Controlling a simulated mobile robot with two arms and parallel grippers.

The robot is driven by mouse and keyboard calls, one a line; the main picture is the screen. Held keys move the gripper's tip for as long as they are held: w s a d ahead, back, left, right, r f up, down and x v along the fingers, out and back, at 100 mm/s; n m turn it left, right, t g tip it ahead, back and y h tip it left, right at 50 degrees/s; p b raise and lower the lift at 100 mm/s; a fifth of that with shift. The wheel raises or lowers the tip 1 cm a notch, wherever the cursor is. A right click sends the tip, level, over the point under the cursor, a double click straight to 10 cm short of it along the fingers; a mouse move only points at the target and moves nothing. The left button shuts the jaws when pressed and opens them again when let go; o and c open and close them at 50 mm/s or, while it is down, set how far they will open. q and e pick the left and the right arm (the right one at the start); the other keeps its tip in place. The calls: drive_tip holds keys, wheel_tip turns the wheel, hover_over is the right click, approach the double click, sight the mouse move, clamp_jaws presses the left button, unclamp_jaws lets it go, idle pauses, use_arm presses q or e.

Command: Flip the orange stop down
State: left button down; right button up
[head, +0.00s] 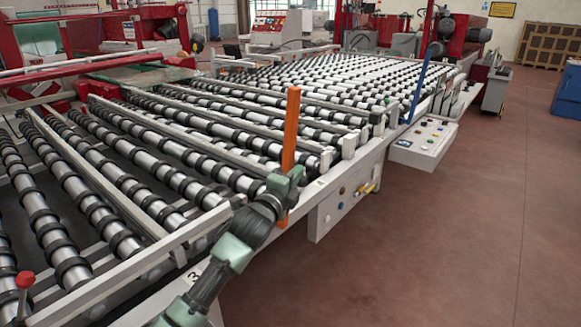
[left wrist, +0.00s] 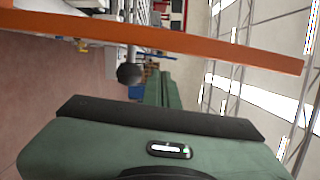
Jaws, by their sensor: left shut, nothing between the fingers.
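The orange stop (head: 290,130) is a flat bar standing upright at the front edge of the roller conveyor. In the left wrist view the orange stop (left wrist: 170,34) crosses the upper part of the turned picture. My left gripper (head: 286,184), grey-green, is shut and empty at the lower part of the stop, in front of it. It hides part of the bar, and a bit of orange shows below it. In the left wrist view a gap shows between the stop and the gripper's dark edge (left wrist: 160,118). Contact cannot be told. My right gripper is not in view.
The roller conveyor (head: 120,195) fills the left and middle. A blue upright bar (head: 417,85) stands further along its edge. A control panel (head: 424,142) juts out at the right. A red knob (head: 25,280) is at the lower left. The floor (head: 450,250) at right is clear.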

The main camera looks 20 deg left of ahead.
use_arm(q)
drive_tip(key=shift+w+a+r, duration=0.1)
drive_tip(key=shift+w+a, duration=0.05)
drive_tip(key=shift+a, duration=0.35)
drive_tip(key=shift+w+a+r, duration=0.1)
drive_tip(key=shift+a, duration=0.4)
drive_tip(key=shift+p, duration=0.3)
